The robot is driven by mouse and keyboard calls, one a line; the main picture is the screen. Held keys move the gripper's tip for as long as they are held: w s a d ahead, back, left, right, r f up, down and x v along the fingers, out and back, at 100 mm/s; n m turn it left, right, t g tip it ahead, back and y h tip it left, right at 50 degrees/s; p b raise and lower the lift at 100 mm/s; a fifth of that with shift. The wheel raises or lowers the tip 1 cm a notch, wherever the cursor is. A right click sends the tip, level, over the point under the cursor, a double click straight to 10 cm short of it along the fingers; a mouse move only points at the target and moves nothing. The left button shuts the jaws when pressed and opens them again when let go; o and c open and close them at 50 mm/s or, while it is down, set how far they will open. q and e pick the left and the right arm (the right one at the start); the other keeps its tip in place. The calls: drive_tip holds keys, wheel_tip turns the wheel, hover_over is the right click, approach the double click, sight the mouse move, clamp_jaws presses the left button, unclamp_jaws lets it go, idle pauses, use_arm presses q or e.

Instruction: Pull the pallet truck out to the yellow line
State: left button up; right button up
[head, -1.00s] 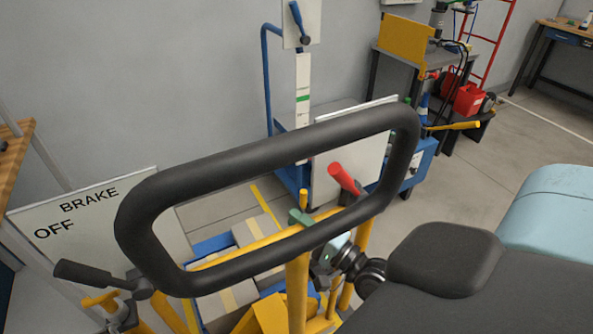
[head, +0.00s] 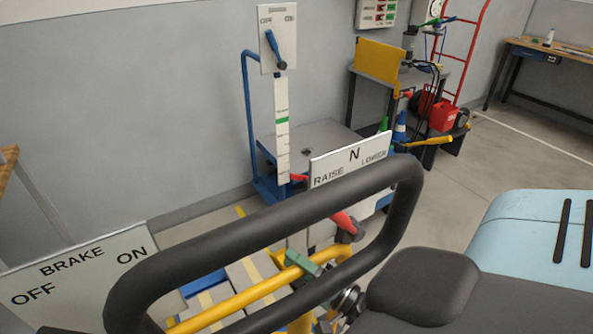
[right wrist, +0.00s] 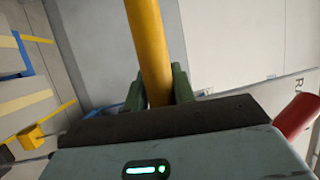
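The pallet truck shows in the head view as a large black loop handle (head: 270,212) with a yellow bar (head: 235,301) behind it. My right gripper (head: 303,262) has its green fingers across the yellow bar. In the right wrist view the yellow bar (right wrist: 150,45) runs between both fingers, and the gripper (right wrist: 157,92) looks closed on it. My left gripper is out of view.
A BRAKE sign (head: 80,275) stands at the left. A RAISE/N/LOWER sign (head: 345,165) and a red-gripped lever (head: 343,221) are beyond the loop. Taped boxes (head: 250,272) lie below. A blue cart (head: 265,188) and a workbench (head: 440,75) line the wall. Floor at right (head: 450,185) is clear.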

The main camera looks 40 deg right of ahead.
drive_tip(key=o, duration=0.4)
drive_tip(key=shift+s+d+f, duration=0.1)
drive_tip(key=shift+s+f, duration=0.1)
drive_tip(key=shift+s, duration=0.35)
use_arm(q)
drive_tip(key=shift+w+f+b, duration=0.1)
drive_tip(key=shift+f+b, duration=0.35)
drive_tip(key=shift+b, duration=0.1)
use_arm(e)
drive_tip(key=v, duration=0.6)
drive_tip(key=shift+s+d, duration=0.1)
drive_tip(key=shift+s, duration=0.25)
